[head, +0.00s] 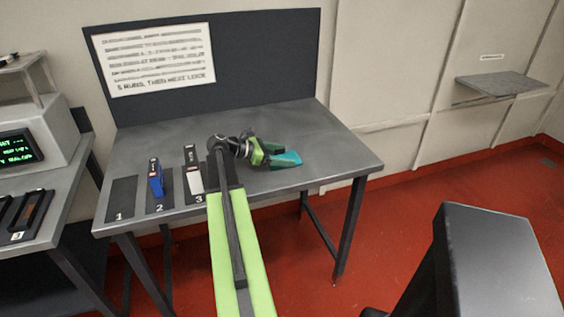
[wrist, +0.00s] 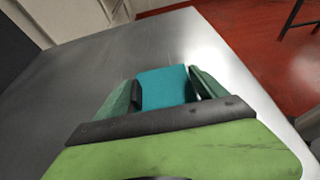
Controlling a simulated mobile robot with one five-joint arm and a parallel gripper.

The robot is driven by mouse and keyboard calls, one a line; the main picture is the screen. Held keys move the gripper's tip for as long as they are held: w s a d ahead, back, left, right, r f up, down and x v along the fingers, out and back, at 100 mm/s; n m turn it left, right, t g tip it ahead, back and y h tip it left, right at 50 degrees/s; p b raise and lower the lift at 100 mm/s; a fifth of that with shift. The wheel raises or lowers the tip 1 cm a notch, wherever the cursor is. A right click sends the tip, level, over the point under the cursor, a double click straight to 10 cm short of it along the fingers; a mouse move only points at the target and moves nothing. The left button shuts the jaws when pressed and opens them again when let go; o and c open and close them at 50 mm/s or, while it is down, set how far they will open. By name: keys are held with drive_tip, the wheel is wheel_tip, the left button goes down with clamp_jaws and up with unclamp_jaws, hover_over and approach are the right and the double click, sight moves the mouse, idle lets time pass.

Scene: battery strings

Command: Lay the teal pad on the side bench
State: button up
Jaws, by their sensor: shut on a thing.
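A teal pad (head: 289,160) is between the fingers of my gripper (head: 273,155), over the right part of a grey metal bench (head: 325,140). The wrist view shows the pad (wrist: 164,87) flat between the two green fingers, with its far part sticking out past them. The bench top (wrist: 110,65) lies beneath it. I cannot tell whether the pad touches the bench top or is just above it. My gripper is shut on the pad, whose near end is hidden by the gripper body.
Dark mats numbered 1 (head: 121,198), 2 and 3 lie at the bench's left, with a blue item (head: 156,180) on 2 and a white-and-grey one (head: 195,181) on 3. A dark panel (head: 260,60) rises behind. The bench's right end is clear. A wall shelf (head: 500,83) is far right.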

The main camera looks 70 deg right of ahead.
drive_tip(key=o, duration=0.9)
drive_tip(key=shift+f, duration=0.1)
drive_tip(key=o, duration=0.4)
drive_tip(key=shift+r, duration=0.3)
drive_tip(key=p+v, duration=0.4)
drive_tip(key=v, duration=0.7)
drive_tip(key=shift+w+a+r+p, duration=0.1)
drive_tip(key=shift+w+r+p, duration=0.1)
drive_tip(key=shift+p, duration=0.15)
drive_tip(key=shift+w+a, duration=0.15)
drive_tip(key=shift+a, duration=0.05)
